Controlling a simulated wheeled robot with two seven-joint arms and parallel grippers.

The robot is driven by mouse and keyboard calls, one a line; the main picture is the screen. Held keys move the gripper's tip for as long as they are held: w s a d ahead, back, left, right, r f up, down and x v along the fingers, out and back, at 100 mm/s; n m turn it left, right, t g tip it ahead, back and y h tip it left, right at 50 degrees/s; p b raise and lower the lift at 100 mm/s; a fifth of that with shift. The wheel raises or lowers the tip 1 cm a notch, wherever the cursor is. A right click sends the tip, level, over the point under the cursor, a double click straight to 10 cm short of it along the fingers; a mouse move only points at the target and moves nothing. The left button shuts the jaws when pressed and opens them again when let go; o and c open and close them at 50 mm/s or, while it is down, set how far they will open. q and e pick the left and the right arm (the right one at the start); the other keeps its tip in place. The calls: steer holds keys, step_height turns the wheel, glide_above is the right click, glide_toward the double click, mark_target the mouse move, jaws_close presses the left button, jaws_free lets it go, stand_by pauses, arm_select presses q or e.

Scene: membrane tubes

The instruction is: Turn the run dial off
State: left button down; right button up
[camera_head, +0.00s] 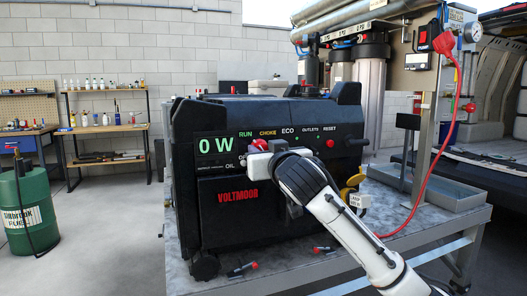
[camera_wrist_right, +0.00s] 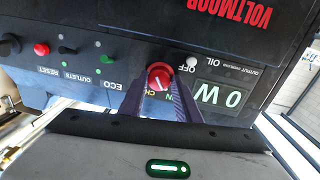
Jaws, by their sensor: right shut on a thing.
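The black VOLTMOOR generator (camera_head: 235,196) stands on a metal-framed table, its green display (camera_head: 215,145) reading 0 W. The red run dial (camera_wrist_right: 158,74) is on its front panel, with OFF, RUN and CHOKE lettering around it. The wrist view shows the panel upside down. My right gripper (camera_wrist_right: 159,88) is shut on the dial, one dark finger on each side. In the head view the gripper (camera_head: 262,147) covers part of the dial and panel. The dial's white mark shows, but I cannot tell exactly which label it points to. My left gripper is not in view.
A red RESET button (camera_head: 329,144) sits to the right on the panel. Small red-tipped parts (camera_head: 243,268) lie on the table front. A red hose (camera_head: 452,130) hangs at the right. A green fuel drum (camera_head: 27,210) stands at the left.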

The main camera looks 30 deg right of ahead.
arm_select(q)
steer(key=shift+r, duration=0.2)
arm_select(e)
steer(key=shift+d, duration=0.1)
